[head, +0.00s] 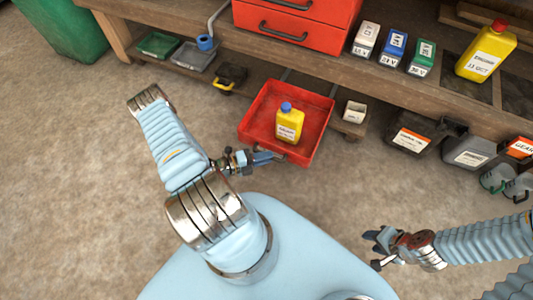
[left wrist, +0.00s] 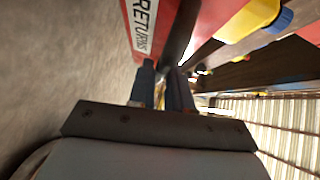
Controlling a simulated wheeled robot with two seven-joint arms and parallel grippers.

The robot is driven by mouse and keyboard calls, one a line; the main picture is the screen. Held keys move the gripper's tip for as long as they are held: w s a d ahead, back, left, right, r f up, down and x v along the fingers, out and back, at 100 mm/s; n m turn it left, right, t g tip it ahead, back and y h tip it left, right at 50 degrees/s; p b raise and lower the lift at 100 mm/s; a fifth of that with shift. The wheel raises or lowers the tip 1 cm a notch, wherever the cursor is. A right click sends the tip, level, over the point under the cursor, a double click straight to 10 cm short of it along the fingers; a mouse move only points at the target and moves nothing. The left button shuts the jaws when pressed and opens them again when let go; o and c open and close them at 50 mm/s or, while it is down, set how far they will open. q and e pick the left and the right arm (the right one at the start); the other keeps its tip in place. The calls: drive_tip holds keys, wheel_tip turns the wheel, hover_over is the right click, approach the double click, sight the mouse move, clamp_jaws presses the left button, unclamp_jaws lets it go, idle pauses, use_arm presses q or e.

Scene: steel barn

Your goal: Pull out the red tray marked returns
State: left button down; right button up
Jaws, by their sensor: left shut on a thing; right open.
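The red tray (head: 311,112) is pulled out from under the workbench and holds a yellow bottle with a blue cap (head: 289,124). In the left wrist view the tray's red front (left wrist: 128,12) carries a white label (left wrist: 144,28) reading "RETURNS". My left gripper (head: 276,156) is at the tray's near edge, shut on its dark handle, which also shows between the fingers in the left wrist view (left wrist: 183,28). The grip itself is partly hidden. My right gripper (head: 376,248) is open and empty above the floor at the lower right, away from the tray.
The wooden workbench (head: 350,70) bears a red drawer unit (head: 300,28), small labelled boxes and a yellow canister (head: 486,52). The floor in front of the tray is clear.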

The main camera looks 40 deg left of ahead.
use_arm(q)
drive_tip(key=shift+a, duration=0.1)
drive_tip(key=c, duration=1.1)
unclamp_jaws()
drive_tip(key=v, duration=1.4)
